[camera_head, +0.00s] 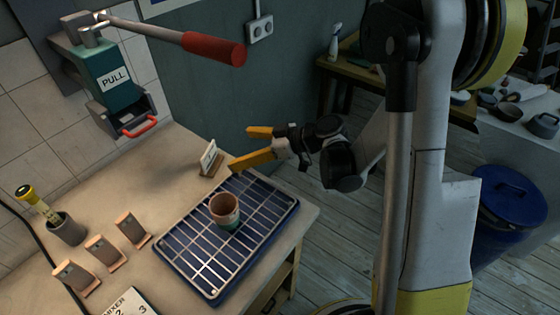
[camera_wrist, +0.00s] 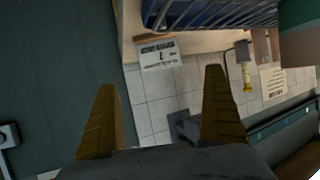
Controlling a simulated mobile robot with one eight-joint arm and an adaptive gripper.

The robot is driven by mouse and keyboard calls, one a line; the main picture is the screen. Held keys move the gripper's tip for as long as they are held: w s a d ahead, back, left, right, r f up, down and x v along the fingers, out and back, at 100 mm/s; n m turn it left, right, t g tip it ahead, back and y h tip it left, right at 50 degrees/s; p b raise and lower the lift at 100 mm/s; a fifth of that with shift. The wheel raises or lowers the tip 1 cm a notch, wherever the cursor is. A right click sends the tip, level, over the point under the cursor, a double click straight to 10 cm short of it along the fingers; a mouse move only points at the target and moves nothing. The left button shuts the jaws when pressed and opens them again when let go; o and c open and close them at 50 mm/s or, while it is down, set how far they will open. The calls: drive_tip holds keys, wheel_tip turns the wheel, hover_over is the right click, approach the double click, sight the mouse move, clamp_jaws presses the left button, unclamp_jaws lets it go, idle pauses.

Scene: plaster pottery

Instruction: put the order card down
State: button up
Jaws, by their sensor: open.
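The order card (camera_head: 209,156) is a small white card upright in a wooden stand on the table, just behind the blue wire rack. It also shows upside down in the wrist view (camera_wrist: 158,56), with printing on its face and its wooden base against the table. My gripper (camera_head: 241,148) has two yellow fingers spread wide with nothing between them. It is to the right of the card in the head view, apart from it. In the wrist view the card is beyond the fingertips (camera_wrist: 160,82), roughly between them.
A terracotta and green cup (camera_head: 227,211) stands on the blue rack (camera_head: 190,255). Several small wooden blocks or stands (camera_head: 132,228) and a grey holder (camera_head: 67,230) are at left. A teal "PULL" press (camera_head: 112,75) with a red-handled lever (camera_head: 214,48) overhangs the table. Table behind the card is clear.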

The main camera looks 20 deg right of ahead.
drive_tip(key=s+d+r+m+h, duration=0.3)
drive_tip(key=s, duration=0.4)
drive_tip(key=s+d+r+m+h, duration=0.3)
drive_tip(key=s+m+h, duration=0.1)
drive_tip(key=s, duration=0.3)
drive_tip(key=s+d+r+m+h, duration=0.3)
drive_tip(key=s+m+h, duration=0.1)
drive_tip(key=s, duration=0.3)
drive_tip(key=shift+r, duration=0.15)
